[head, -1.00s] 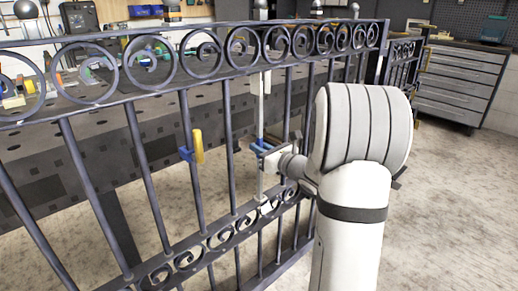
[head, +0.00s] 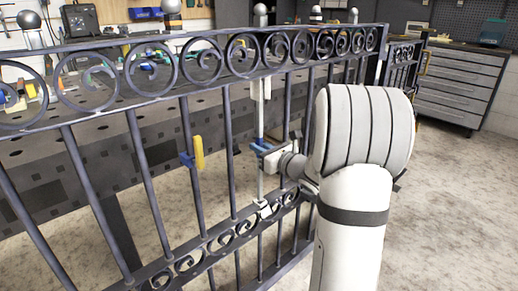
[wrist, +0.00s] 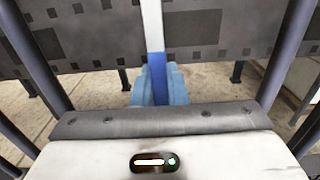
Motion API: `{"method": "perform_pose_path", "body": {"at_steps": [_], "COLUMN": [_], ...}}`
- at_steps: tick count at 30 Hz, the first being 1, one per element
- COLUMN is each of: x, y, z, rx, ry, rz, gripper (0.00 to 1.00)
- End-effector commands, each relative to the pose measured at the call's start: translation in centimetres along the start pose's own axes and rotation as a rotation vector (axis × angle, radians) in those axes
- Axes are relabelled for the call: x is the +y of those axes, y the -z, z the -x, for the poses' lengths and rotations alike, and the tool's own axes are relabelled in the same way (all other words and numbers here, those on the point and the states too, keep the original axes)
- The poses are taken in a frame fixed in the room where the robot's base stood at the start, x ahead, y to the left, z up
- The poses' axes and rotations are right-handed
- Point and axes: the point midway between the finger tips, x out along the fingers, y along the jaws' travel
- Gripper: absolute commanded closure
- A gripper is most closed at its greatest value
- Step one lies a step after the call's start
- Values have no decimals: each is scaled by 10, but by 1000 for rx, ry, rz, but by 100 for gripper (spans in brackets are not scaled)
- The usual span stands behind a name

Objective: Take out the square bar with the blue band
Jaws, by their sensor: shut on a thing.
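The pale square bar (head: 261,182) stands upright in the dark scroll gate (head: 226,150), among its round dark bars. It runs from the upper scroll rail to the lower one. Its blue band shows in the wrist view (wrist: 158,66). White fittings sit near its top (head: 261,89) and at its foot on the lower rail (head: 263,208). My gripper (head: 261,147) is shut on the bar, at about mid-height. In the wrist view its light blue fingers (wrist: 158,85) close around the band and hide the part below. I cannot tell whether the bar's ends are loose.
A blue and yellow clamp (head: 197,153) sits on a gate bar to the left. A dark workbench (head: 60,150) with several tools stands behind the gate. A grey drawer cabinet (head: 455,85) stands at the back right. The floor at the right is clear.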

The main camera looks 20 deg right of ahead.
Motion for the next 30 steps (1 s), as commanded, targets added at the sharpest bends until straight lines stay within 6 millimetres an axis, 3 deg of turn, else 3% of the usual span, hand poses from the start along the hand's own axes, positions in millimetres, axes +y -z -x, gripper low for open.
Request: {"method": "perform_pose_path", "body": {"at_steps": [30], "x": [0], "y": [-1], "z": [16], "rx": [-2], "ry": [-1], "rz": [1], "gripper": [100]}}
